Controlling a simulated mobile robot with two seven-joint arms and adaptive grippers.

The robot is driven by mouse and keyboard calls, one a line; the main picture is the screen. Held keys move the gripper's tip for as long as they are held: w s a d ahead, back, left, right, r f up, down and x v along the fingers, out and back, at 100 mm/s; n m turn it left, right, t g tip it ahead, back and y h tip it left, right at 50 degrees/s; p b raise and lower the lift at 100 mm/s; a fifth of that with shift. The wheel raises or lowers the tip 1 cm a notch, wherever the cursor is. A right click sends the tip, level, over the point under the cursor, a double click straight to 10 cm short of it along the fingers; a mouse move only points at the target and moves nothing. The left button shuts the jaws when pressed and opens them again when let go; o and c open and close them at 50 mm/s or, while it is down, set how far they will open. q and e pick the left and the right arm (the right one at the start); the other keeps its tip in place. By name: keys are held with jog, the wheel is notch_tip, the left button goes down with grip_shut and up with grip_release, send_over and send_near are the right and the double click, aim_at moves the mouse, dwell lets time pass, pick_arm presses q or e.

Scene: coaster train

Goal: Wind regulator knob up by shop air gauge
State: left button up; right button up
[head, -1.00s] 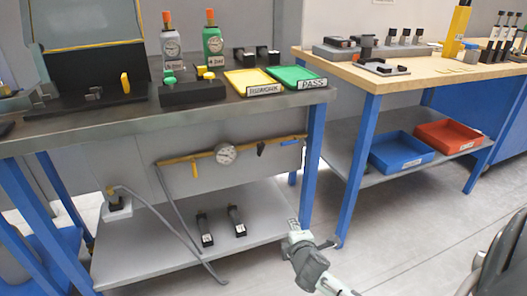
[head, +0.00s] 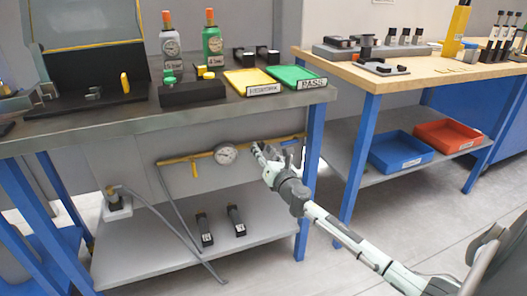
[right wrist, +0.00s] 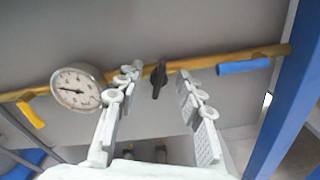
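The shop air gauge (head: 226,154) is a round white dial on the brass pipe under the workbench. It also shows at the left in the right wrist view (right wrist: 78,88). The black regulator knob (right wrist: 159,79) is on the pipe to the right of the gauge in the right wrist view; in the head view my gripper hides it. My right gripper (head: 280,152) is open in front of the pipe. In the wrist view its fingers lie either side of the knob, with gaps on both sides; I cannot tell the remaining depth. My left gripper is not in view.
A yellow handle (right wrist: 32,113) hangs left of the gauge. A blue handle (right wrist: 243,66) lies along the pipe at right, near the blue bench leg (right wrist: 292,100). Grey hoses run below the pipe. The lower shelf (head: 160,262) holds two dark devices (head: 236,219).

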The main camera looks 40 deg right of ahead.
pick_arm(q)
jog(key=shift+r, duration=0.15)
pick_arm(e)
grip_shut()
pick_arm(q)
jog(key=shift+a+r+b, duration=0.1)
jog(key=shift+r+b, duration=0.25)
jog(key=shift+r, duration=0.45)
pick_arm(e)
jog(key=m, duration=0.4)
jog(key=shift+m, duration=0.3)
grip_release()
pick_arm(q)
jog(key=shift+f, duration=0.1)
